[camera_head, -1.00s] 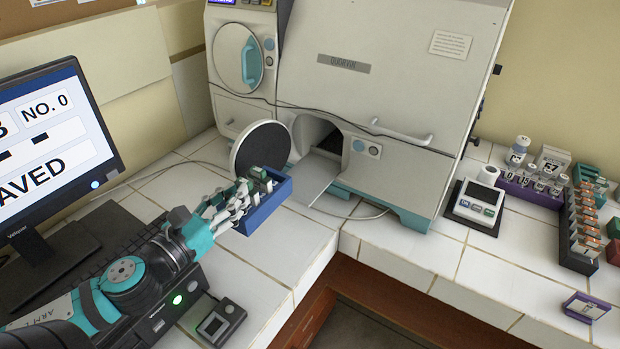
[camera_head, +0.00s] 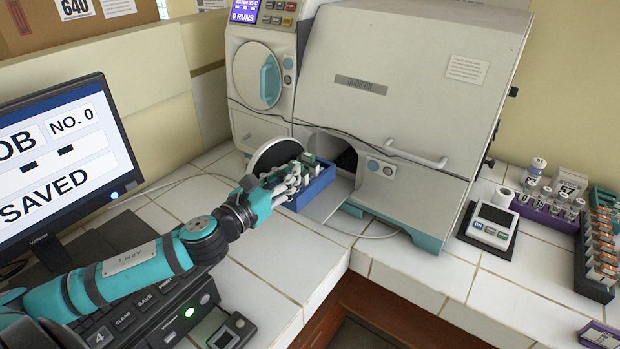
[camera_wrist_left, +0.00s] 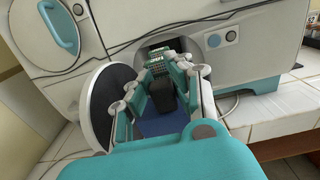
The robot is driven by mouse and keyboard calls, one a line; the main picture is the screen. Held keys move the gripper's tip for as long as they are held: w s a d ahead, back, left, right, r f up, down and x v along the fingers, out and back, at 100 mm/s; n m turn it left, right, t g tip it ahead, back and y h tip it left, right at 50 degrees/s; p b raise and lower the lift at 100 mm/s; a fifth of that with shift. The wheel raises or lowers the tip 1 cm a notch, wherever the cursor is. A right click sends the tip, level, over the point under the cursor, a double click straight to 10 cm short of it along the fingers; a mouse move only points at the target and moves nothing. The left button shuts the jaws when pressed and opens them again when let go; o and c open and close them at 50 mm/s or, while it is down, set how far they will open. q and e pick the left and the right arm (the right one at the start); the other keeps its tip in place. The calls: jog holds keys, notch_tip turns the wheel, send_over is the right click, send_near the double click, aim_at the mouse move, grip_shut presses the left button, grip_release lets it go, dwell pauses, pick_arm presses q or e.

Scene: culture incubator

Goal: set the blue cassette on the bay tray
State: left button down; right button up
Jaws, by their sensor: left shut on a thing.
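The blue cassette (camera_head: 321,186) is an open box with green and white items in it. My left gripper (camera_head: 298,173) is shut on it, in front of the incubator's round bay opening (camera_head: 345,155). The pale bay tray (camera_head: 325,206) sticks out of that opening, beside and partly behind the cassette. I cannot tell whether the cassette touches it. In the left wrist view the blue cassette floor (camera_wrist_left: 158,126) shows between my fingers, with the dark opening beyond; the tray is hidden there. My right gripper is not in view.
The round bay door (camera_head: 272,157) stands open just left of my left gripper. A monitor (camera_head: 62,165) stands at the left. A scale (camera_head: 493,226) and racks of vials (camera_head: 548,216) stand at the right. The counter in front of the incubator is mostly clear.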

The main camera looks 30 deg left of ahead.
aim_at(306, 159)
pick_arm(q)
jog(key=w, duration=0.2)
jog(key=w+p, duration=0.1)
jog(key=w, duration=0.2)
jog(key=w+d+p, duration=0.1)
jog(key=w, duration=0.2)
jog(key=shift+w+r, duration=0.15)
jog(key=shift+w, duration=0.05)
notch_tip(306, 159, down, 6)
jog(key=shift+s+f, duration=0.1)
jog(key=shift+f, duration=0.05)
jog(key=shift+w+f+p, duration=0.2)
jog(key=shift+f+p, duration=0.15)
jog(key=shift+f, duration=0.1)
jog(key=shift+d, duration=0.1)
jog(key=shift+f, duration=0.2)
jog(key=c, duration=1.2)
grip_release()
jog(key=shift+c, duration=0.2)
jog(key=shift+r, duration=0.2)
